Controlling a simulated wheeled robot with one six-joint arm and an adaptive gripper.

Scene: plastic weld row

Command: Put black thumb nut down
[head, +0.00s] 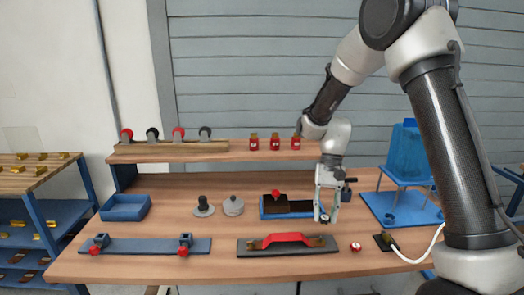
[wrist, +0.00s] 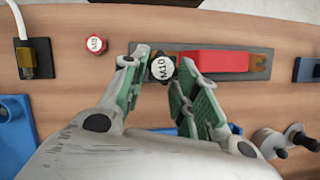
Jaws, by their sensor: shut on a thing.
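The black thumb nut (wrist: 162,69), with a white face marked M10, sits between my fingertips in the wrist view. My gripper (wrist: 159,64) is shut on it. In the head view my gripper (head: 325,212) points down over the right-middle of the workbench, with the nut (head: 324,218) small and dark at its tips. In the wrist view the nut overlaps the end of a dark plate with a red handle. I cannot tell the gap between nut and bench. A red thumb nut marked M8 (wrist: 96,44) lies apart on the wood; it also shows in the head view (head: 356,246).
The red-handled plate (head: 262,249) lies at the front. A blue tray (head: 265,213) with black blocks is behind it. A black block with a white cable (head: 384,241) and a blue stand (head: 375,205) are right. A blue bin (head: 124,214) is left. A raised shelf (head: 215,153) runs behind.

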